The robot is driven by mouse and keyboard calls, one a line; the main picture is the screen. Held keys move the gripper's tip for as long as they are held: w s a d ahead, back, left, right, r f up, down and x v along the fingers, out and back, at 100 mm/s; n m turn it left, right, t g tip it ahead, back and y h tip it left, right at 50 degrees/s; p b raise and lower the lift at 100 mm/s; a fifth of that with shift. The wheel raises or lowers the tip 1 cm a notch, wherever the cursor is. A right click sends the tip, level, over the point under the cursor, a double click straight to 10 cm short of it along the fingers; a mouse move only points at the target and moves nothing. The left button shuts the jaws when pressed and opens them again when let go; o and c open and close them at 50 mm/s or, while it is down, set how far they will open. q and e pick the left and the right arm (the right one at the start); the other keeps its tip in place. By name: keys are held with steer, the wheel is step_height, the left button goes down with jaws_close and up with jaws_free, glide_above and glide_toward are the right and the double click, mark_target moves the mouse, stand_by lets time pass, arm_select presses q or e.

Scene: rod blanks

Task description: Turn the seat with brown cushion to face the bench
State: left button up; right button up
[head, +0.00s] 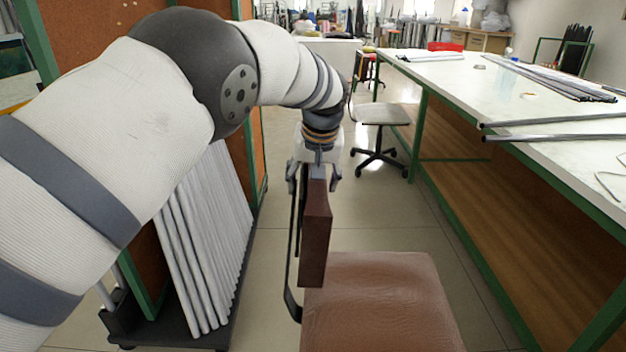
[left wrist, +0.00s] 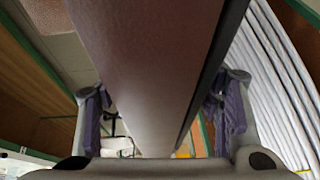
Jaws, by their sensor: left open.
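The seat's brown cushion (head: 380,305) is at the bottom centre of the head view. Its brown backrest (head: 315,240) stands upright at the cushion's left edge, seen nearly edge-on, on a dark bracket. The bench (head: 450,75), with a white top and green frame, runs along the right, across a strip of floor from the seat. My left gripper (head: 318,175) is open over the top of the backrest. In the left wrist view the backrest (left wrist: 145,60) lies between the two fingers (left wrist: 161,108), with a gap on each side. My right gripper is out of view.
A rack of pale rods (head: 205,245) stands close on the left, beside a brown board with a green frame. Metal tubes (head: 555,137) lie on the bench and reach its near edge. A grey office chair (head: 380,115) stands farther back. Floor between seat and chair is clear.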

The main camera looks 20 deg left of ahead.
arm_select(q)
steer(key=shift+r, duration=0.15)
steer(key=v, duration=1.2)
